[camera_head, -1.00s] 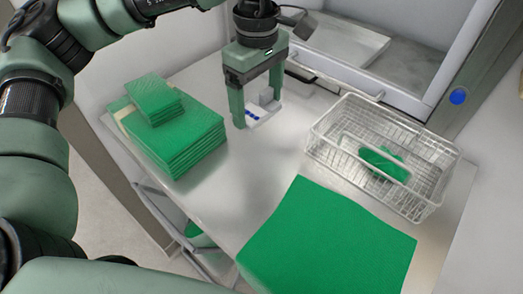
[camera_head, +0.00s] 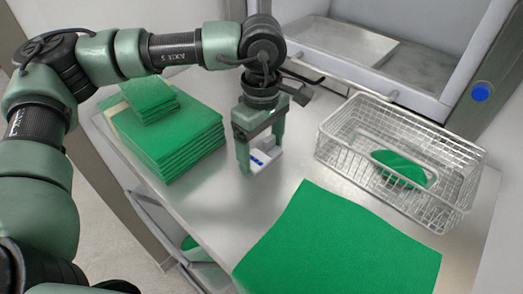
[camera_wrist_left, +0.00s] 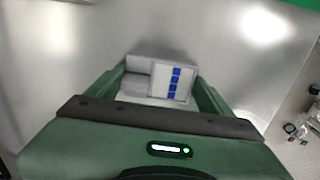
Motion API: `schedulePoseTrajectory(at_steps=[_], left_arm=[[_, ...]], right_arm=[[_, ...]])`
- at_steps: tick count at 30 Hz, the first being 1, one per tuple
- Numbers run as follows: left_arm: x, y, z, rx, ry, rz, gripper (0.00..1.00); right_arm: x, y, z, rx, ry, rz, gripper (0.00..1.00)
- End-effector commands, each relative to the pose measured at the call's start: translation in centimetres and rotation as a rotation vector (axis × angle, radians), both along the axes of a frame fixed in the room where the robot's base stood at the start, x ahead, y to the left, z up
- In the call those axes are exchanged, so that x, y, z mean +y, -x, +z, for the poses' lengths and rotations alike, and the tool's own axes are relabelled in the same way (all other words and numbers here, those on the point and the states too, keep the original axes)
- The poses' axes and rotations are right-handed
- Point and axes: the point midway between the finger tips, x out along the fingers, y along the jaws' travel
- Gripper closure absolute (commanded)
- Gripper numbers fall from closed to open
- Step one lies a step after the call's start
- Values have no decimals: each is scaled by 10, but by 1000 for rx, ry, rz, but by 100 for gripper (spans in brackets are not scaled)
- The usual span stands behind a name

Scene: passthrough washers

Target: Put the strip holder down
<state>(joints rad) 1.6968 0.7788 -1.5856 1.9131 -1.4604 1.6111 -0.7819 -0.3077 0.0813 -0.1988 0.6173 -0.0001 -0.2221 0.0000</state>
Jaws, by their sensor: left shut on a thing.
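The strip holder (camera_head: 262,158) is a small white and grey block with a row of blue marks. My left gripper (camera_head: 257,165) is shut on it, with one green finger on each side. The gripper points down over the metal table (camera_head: 215,205). In the left wrist view the strip holder (camera_wrist_left: 158,80) sits between the fingers, with bare metal beyond it. I cannot tell whether its underside touches the table. My right gripper is not in view.
A stack of folded green cloths (camera_head: 165,135) stands left of the gripper. A wire basket (camera_head: 400,160) with a green item (camera_head: 402,168) inside is to the right. A green cloth (camera_head: 340,240) lies in front. An open washer chamber (camera_head: 385,50) is behind.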

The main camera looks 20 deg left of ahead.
Motion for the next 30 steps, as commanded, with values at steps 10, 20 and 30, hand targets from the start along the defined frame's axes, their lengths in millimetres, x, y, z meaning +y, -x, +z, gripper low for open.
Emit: schedulePoseTrajectory(at_steps=[10,20,30], left_arm=[[0,0,-1,0,0,0,2],[0,0,2,0,0,0,0],[-1,-1,58,-5,3,0,0]], right_arm=[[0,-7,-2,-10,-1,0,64],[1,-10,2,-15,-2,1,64],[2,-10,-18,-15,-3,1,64]])
